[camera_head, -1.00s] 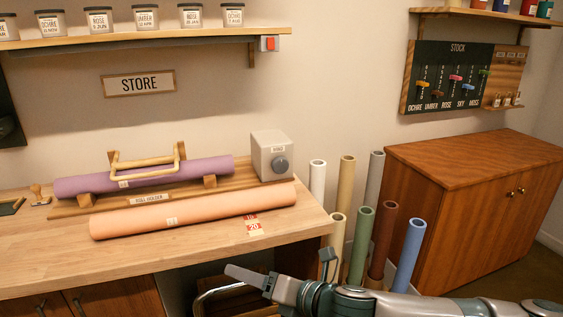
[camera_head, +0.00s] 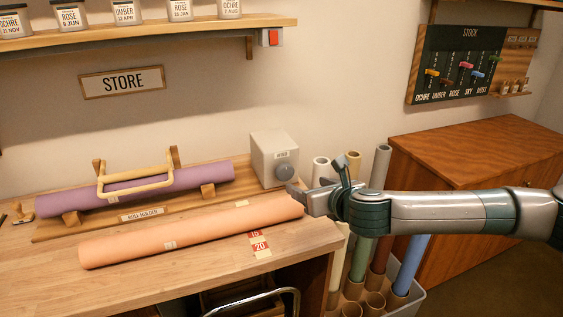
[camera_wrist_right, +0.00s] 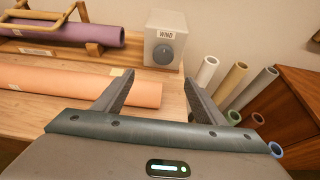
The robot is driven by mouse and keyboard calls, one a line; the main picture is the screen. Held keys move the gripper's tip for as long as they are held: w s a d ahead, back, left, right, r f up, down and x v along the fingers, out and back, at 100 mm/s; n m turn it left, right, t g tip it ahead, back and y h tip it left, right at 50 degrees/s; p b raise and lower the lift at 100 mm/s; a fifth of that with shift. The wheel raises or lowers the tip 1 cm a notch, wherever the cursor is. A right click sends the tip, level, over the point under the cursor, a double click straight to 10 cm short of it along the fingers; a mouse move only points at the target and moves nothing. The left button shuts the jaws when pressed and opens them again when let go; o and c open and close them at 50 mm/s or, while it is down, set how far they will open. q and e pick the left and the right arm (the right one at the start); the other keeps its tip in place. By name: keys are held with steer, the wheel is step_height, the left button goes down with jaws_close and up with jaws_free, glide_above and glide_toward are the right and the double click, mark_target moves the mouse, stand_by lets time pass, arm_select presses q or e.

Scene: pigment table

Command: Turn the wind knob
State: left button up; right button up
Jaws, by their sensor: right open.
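The wind knob (camera_head: 285,172) is a round grey dial on the front of a pale grey box (camera_head: 262,155) at the right end of the roll holder. In the right wrist view the knob (camera_wrist_right: 163,54) sits under a label reading WIND, ahead of the fingers. My right gripper (camera_head: 298,195) is just in front of and slightly below the knob, apart from it. In the right wrist view its two fingers (camera_wrist_right: 160,92) are spread with nothing between them. My left gripper is not in view.
A peach roll (camera_head: 190,232) lies on the table just left of my right gripper. A purple roll (camera_head: 130,190) rests in the holder behind it. Several upright tubes (camera_head: 382,165) stand right of the table, by a wooden cabinet (camera_head: 480,150).

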mark_target(286, 171)
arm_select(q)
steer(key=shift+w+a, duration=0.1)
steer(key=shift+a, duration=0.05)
arm_select(e)
steer(key=shift+w+d+r, duration=0.25)
steer(key=shift+w+r, duration=0.05)
steer(key=shift+r, duration=0.1)
steer(key=shift+s, duration=0.1)
steer(key=p+x, duration=0.2)
steer(key=x, duration=1.3)
steer(key=shift+w+p, duration=0.35)
steer(key=shift+w, duration=0.05)
steer(key=shift+w+a+f, duration=0.15)
steer(key=shift+w+f, duration=0.1)
steer(key=shift+w, duration=0.3)
steer(key=shift+w+a+f, duration=0.1)
steer(key=shift+w+f, duration=0.05)
steer(key=shift+w, duration=0.1)
steer(key=c, duration=1)
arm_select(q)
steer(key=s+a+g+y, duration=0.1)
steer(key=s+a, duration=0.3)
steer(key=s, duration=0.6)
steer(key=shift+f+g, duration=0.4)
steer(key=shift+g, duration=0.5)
arm_select(e)
steer(key=shift+c, duration=0.2)
